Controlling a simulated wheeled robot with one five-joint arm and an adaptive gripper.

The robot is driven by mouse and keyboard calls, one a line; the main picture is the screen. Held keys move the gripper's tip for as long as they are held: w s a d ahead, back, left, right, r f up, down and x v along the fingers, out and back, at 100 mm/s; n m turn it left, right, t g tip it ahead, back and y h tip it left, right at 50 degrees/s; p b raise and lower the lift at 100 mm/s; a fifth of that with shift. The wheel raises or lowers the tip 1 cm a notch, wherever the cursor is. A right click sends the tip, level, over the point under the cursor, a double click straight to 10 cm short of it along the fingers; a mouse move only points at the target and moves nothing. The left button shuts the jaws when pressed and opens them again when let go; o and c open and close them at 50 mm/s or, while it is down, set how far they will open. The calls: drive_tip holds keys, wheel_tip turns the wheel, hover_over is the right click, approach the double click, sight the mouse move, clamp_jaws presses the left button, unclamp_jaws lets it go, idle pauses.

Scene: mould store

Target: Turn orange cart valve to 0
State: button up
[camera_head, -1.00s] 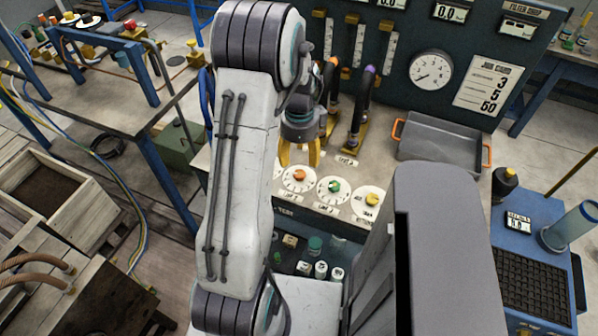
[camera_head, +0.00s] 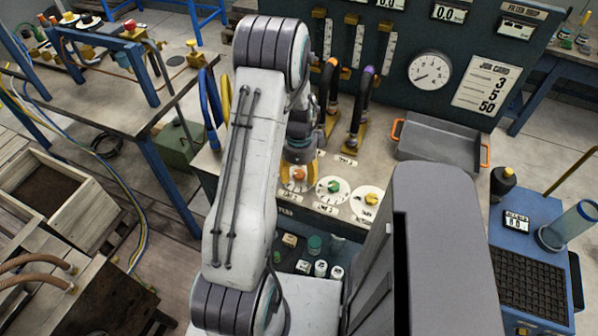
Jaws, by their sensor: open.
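An orange valve knob (camera_head: 299,175) sits at the centre of a white round dial on the front of the cart top, the leftmost of three. A green knob (camera_head: 334,186) and a yellow knob (camera_head: 371,199) sit on like dials to its right. My gripper (camera_head: 298,181) has yellow fingers, open, one on each side of the orange knob as seen from here. I cannot tell whether they touch it. The fingers and wrist hide part of the dial, and its marks are too small to read.
Behind the dials stand hoses with an orange collar (camera_head: 332,85) and a purple collar (camera_head: 365,90). A grey tray (camera_head: 440,145) with orange handles lies to the right. A dark panel with a round gauge (camera_head: 429,71) and a job card (camera_head: 486,86) stands at the back.

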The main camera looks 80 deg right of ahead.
clamp_jaws()
idle(0.5)
